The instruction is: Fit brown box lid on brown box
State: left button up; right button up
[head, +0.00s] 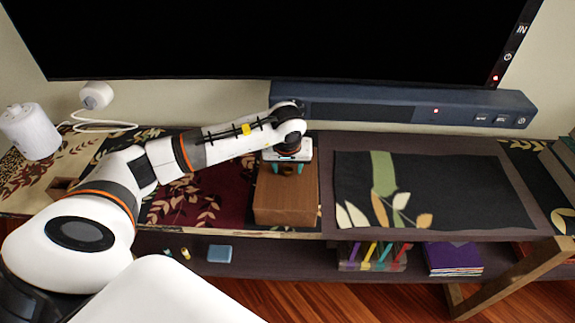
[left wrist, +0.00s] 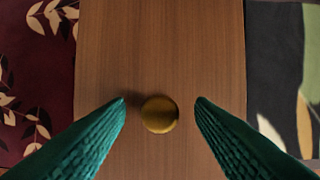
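A brown wooden box shape (head: 286,205) stands on the low shelf unit, left of its middle. Its wooden top, which looks like the brown box lid (left wrist: 160,45), fills the middle of the left wrist view and carries a round yellow-brown knob (left wrist: 159,115). I cannot tell from the head view whether lid and box are separate pieces here. My left gripper (head: 287,169) is above the far part of this top, pointing down. Its green fingers are open on either side of the knob, with visible gaps. My right gripper is not in view.
A television (head: 290,35) and a dark soundbar (head: 400,103) stand behind. A white cylinder (head: 30,130) is at far left. A small brown open-looking object (head: 62,186) is partly hidden by my left arm. The patterned surface right of the box (head: 400,190) is clear.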

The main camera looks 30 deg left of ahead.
aim_at(287, 185)
pick_arm(q)
jog(key=shift+f, duration=0.1)
jog(key=v, duration=1.2)
jog(key=shift+b, duration=0.45)
jog(key=shift+w, duration=0.1)
